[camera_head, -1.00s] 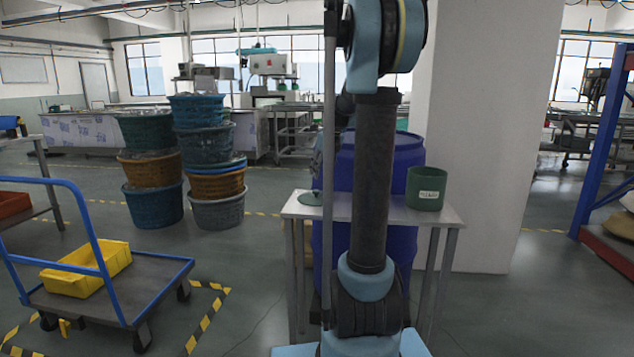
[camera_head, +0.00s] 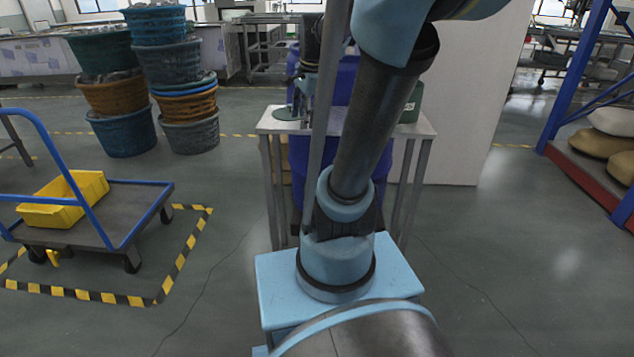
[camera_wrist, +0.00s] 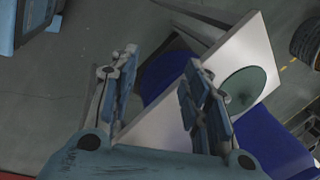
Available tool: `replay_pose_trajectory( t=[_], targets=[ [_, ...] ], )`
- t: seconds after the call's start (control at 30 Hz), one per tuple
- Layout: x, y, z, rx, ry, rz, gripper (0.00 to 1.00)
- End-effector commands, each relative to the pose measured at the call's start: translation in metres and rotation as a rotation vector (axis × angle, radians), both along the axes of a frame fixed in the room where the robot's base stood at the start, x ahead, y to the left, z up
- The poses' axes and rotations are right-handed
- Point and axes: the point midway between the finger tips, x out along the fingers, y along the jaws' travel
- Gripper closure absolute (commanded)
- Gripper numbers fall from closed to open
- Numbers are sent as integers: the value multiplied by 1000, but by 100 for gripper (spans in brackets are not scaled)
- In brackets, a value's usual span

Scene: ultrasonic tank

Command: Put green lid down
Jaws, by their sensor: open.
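The green lid (camera_head: 285,113) lies flat on the left part of a small light-topped table (camera_head: 425,128). In the wrist view the lid (camera_wrist: 252,84) is a dark green disc to the right of my right finger, not between the fingers. My gripper (camera_head: 300,100) is above the table's left end, by the lid, partly hidden by my arm. In the wrist view my gripper (camera_wrist: 162,75) is open and empty. A green container (camera_head: 412,103) stands at the table's right side, mostly hidden behind my arm.
A blue drum (camera_head: 345,80) stands behind the table. Stacked baskets (camera_head: 175,60) and a blue-handled cart (camera_head: 125,215) with a yellow bin (camera_head: 65,200) are to the left. A blue rack (camera_head: 575,85) is at the right. Floor between cart and table is clear.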

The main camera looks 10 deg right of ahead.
Motion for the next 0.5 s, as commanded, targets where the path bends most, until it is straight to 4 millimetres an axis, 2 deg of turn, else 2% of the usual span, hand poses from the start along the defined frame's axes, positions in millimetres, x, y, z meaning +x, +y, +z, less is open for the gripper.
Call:
replay_pose_trajectory(
  t=[0.03, 0.2, 0.4, 0.5],
  targets=[
    [-19, 1, -10, -31, -3, 93, 57],
    [-73, 2, -43, -148, -8, 453, 57],
    [-130, 0, -88, -272, -7, 870, 57],
    [-151, -2, -108, -319, -4, 1043, 57]
  ],
)
